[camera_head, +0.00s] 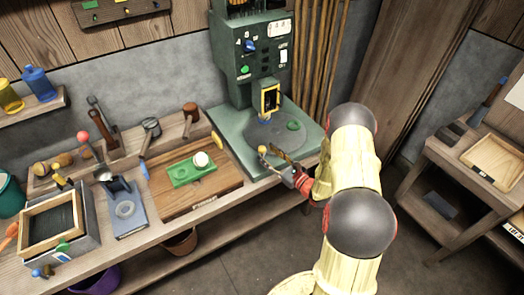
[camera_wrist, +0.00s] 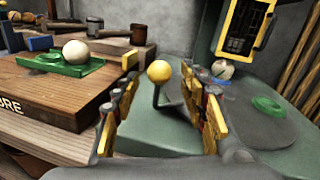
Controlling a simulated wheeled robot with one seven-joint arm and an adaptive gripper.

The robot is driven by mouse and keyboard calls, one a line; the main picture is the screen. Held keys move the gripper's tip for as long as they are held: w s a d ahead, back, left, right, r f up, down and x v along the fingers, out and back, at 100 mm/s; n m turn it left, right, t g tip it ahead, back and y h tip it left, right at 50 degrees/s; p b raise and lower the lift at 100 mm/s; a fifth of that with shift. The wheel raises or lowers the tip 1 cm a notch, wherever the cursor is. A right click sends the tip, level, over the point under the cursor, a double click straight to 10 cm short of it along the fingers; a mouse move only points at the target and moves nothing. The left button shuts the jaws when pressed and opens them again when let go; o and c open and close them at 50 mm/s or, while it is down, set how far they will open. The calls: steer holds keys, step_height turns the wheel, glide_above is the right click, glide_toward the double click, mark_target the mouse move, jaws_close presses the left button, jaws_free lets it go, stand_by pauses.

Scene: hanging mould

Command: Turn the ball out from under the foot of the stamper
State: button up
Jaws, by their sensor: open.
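The stamper (camera_head: 240,85) is a green machine at the back with a yellow-framed foot (camera_head: 270,98), which also shows in the wrist view (camera_wrist: 240,28). A pale ball (camera_wrist: 222,68) sits below the foot on the round plate (camera_wrist: 238,98), partly behind my right finger. A green disc (camera_wrist: 268,105) lies on the same plate. A lever with a yellow knob (camera_wrist: 158,71) stands at the base's near left corner; the knob also shows in the head view (camera_head: 262,149). My gripper (camera_wrist: 160,68) is open, with the knob seen between its fingertips. I cannot tell whether they touch it.
A wooden board (camera_head: 175,205) left of the stamper carries a green mould (camera_head: 182,176) with another white ball (camera_head: 200,159). Mallets, a blue press (camera_head: 128,222) and a framed box (camera_head: 50,225) stand further left. Sticks lean behind the stamper. A side table (camera_head: 465,150) stands right.

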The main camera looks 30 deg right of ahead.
mark_target(262, 150)
steer(key=shift+b+x, duration=0.4)
steer(key=shift+x, duration=1.7)
steer(key=shift+c, duration=0.2)
jaws_close()
